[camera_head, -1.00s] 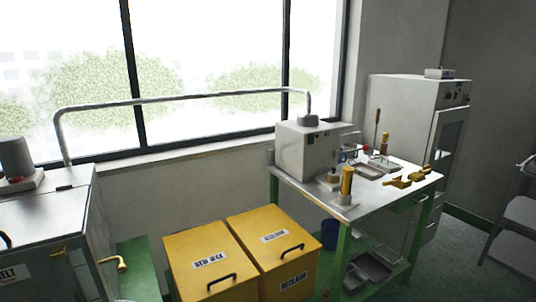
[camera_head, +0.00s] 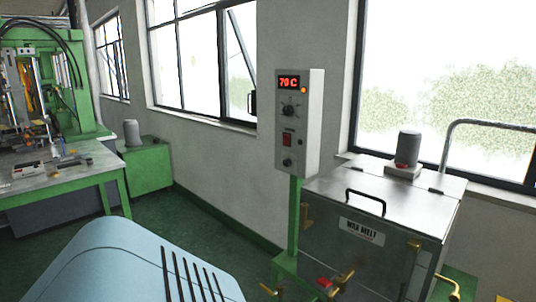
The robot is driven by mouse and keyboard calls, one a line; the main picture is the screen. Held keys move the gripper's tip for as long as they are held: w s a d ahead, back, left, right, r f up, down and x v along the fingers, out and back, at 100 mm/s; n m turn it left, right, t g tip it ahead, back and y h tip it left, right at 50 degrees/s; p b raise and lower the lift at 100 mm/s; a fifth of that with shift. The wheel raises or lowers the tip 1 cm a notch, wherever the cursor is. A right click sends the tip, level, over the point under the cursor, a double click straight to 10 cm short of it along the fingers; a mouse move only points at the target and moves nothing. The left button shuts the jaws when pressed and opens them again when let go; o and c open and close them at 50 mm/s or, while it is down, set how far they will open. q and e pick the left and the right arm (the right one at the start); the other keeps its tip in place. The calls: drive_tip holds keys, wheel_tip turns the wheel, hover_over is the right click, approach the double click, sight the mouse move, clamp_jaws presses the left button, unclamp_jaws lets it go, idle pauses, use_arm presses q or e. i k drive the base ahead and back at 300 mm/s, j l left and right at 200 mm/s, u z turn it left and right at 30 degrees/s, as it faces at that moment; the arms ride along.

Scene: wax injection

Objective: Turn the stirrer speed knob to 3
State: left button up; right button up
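A white control box (camera_head: 299,122) stands on a green post in front of the window wall. Its red display reads 70 C, with a small orange lamp beside it. A dark upper knob (camera_head: 289,110) sits below the display, then a red switch (camera_head: 288,140), then a smaller lower knob (camera_head: 287,161). The labels are too small to read, so I cannot tell which knob sets the stirrer speed or where either points. A grey motor (camera_head: 408,148) stands on the lid of the tank marked WAX MELT (camera_head: 362,231). Neither gripper is in view.
Brass handles or valves (camera_head: 344,281) and a red part (camera_head: 325,283) are low at the tank's front. A workbench (camera_head: 60,172) and green machine (camera_head: 75,75) stand at the left. Open green floor (camera_head: 205,235) lies between the bench and the post.

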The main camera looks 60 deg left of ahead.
sight(286, 162)
drive_tip(key=u, duration=1.9)
